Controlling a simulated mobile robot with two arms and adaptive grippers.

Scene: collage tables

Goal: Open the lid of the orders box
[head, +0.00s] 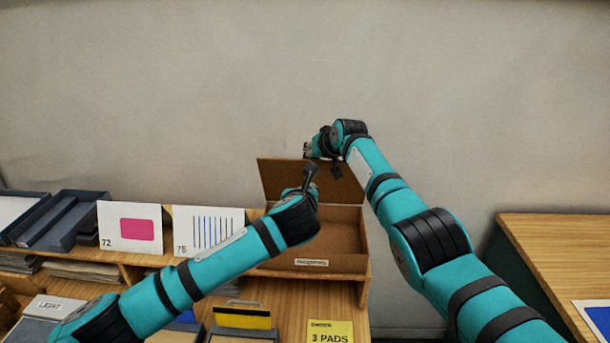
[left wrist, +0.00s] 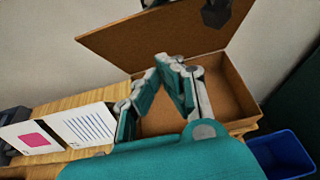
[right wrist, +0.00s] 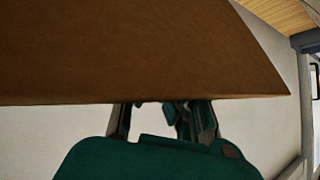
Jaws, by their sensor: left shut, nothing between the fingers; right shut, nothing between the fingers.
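The orders box (head: 340,225) is a brown cardboard box on the wooden shelf. Its lid (head: 275,178) stands up at the back, and the inside shows bare brown. A pale label sits on its front. The left wrist view shows the lid (left wrist: 140,40) and the box floor (left wrist: 222,90). My left gripper (left wrist: 168,62) is shut and empty, over the open box in front of the lid. My right gripper (head: 308,150) is at the lid's top edge; in the right wrist view the lid (right wrist: 130,60) hides its fingertips. It is shut and holds nothing.
Cards marked 72 (head: 130,240) and 75 (head: 207,217) stand left of the box, near dark trays (head: 70,222). A yellow "3 PADS" card (head: 330,332) lies in front. A blue bin (left wrist: 282,155) is below right. Another wooden table (head: 560,255) stands at right.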

